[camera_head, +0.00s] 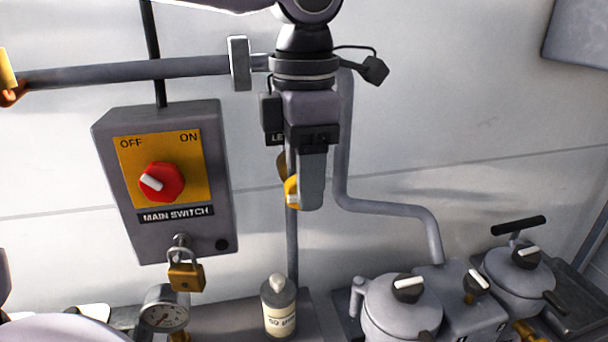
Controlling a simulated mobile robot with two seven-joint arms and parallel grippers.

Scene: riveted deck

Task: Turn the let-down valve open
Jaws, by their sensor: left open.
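The let-down valve (291,192) is mostly hidden behind my left gripper. Only a yellow part and a brownish part show at the gripper's left edge, on a vertical pipe. A dark label (275,139) starting "LE" is cut off by the gripper. My left gripper (312,203) hangs fingers down in front of the valve, seen edge-on. It is open. Whether its fingers touch the yellow part or stand around it cannot be told. The valve's turn position is hidden. My right gripper is not in view.
Left of the valve is a main switch box (222,170) with a red knob (162,182) and a padlock (187,277). Below stand a gauge (165,310), a bottle (279,307) and lidded pots (402,310). A bent grey pipe (385,207) runs close on the right.

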